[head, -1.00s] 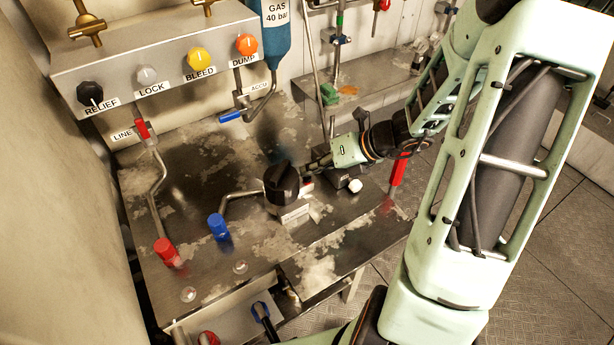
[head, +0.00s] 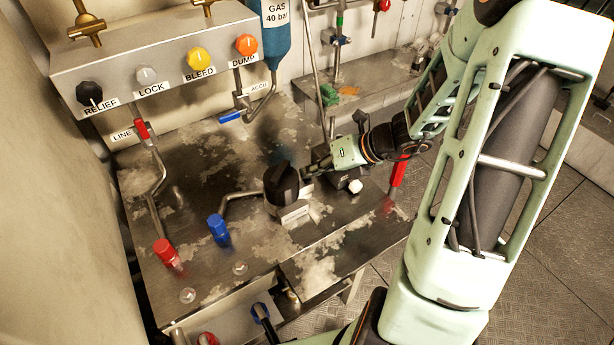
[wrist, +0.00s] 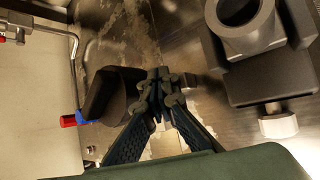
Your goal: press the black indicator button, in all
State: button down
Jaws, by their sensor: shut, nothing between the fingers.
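A dark, rounded black knob (head: 281,184) stands on a small metal block on the steel bench top. It shows as a dark wedge-like body (wrist: 108,94) left of my fingertips in the wrist view. I see no label marking it as the indicator button. My gripper (head: 309,169) is just right of the knob in the head view. In the wrist view my gripper (wrist: 160,84) has its fingertips together, empty, beside the knob; I cannot tell whether they touch it.
A black block with a ring (wrist: 246,40) and a white knob (wrist: 278,121) lies right of my fingers. Blue (head: 218,228) and red (head: 165,251) capped handles stand left. A panel (head: 160,75) with labelled black, grey, yellow and orange knobs is behind.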

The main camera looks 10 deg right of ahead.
aim_at(310, 179)
jog(key=shift+r+p, duration=0.7)
jog(key=shift+r, duration=0.05)
jog(key=shift+r, duration=0.1)
notch_tip(310, 179, up, 5)
jog(key=p, duration=0.5)
dwell(0.5)
